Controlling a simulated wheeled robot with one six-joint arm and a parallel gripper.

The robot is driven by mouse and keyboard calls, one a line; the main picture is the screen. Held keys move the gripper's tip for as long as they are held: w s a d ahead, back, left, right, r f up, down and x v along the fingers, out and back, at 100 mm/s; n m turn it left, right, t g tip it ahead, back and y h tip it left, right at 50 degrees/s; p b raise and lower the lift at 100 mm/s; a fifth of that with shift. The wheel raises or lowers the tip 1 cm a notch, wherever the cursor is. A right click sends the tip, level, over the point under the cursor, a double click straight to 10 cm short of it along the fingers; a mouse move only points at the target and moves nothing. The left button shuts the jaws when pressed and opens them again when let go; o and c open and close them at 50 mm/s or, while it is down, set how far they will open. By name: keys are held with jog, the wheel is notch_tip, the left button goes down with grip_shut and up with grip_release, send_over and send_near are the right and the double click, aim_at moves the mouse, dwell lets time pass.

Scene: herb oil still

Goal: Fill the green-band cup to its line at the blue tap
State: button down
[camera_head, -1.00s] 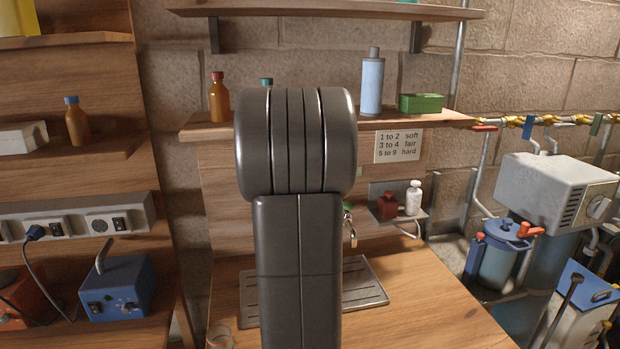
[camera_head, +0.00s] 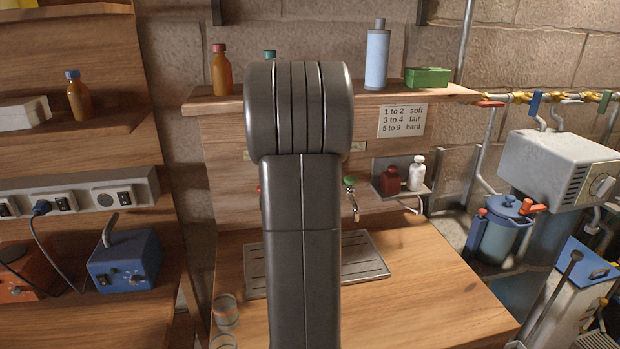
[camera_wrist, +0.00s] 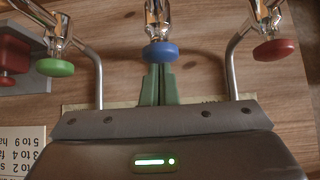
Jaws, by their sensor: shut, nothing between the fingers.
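In the wrist view my gripper (camera_wrist: 159,72) is shut and empty. Its green fingertips are right at the blue knob (camera_wrist: 161,51) of the middle tap; I cannot tell whether they touch it. A green-knob tap (camera_wrist: 55,66) and a red-knob tap (camera_wrist: 275,49) stand on either side. In the head view my arm hides my gripper and the blue tap; the green-knob tap (camera_head: 350,186) shows to the right of the arm. Two clear cups, a farther one (camera_head: 226,310) and a nearer one (camera_head: 223,342), stand at the counter's front left. No green band is readable on either.
A slotted drain tray (camera_head: 363,262) lies below the taps. The counter (camera_head: 430,305) is clear to its right. Bottles and a green box (camera_head: 428,77) stand on the upper shelf.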

jog(key=shift+f+b, duration=0.35)
jog(key=shift+f, duration=0.4)
jog(key=shift+s+f, duration=0.25)
jog(key=shift+f, duration=0.2)
jog(key=r+p, duration=0.2)
jog(key=r, duration=0.3)
jog(key=shift+w+r, duration=0.1)
jog(key=shift+w, duration=0.1)
jog(key=b+v, duration=0.2)
jog(key=v, duration=0.8)
jog(key=shift+r, duration=0.2)
dwell(0.4)
